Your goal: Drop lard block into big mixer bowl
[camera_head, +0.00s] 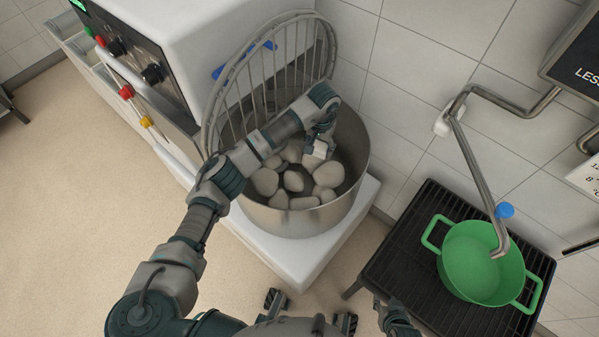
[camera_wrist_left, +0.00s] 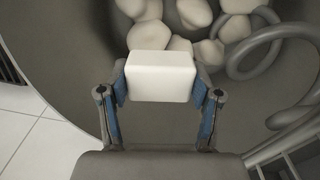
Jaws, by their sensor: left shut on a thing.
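The big mixer bowl (camera_head: 300,222) is a round metal bowl on a white mixer, with several pale rounded lumps inside. My left gripper (camera_head: 318,147) is over the bowl's opening. In the left wrist view, the left gripper (camera_wrist_left: 160,92) is shut on the lard block (camera_wrist_left: 160,76), a white rectangular block held between its blue-padded fingers. The block is above the lumps, within the bowl's outline; its exact height over them is hard to judge. A small part of what appears to be my right gripper (camera_head: 392,316) shows at the bottom edge; its fingers are not clear.
A raised wire guard (camera_head: 225,97) stands at the bowl's far left side. A grey spiral hook (camera_wrist_left: 270,45) curves inside the bowl. A green pot (camera_head: 482,262) sits on a black rack (camera_head: 400,270) at right, under a metal pot-filler tap (camera_head: 478,170). Open floor lies at left.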

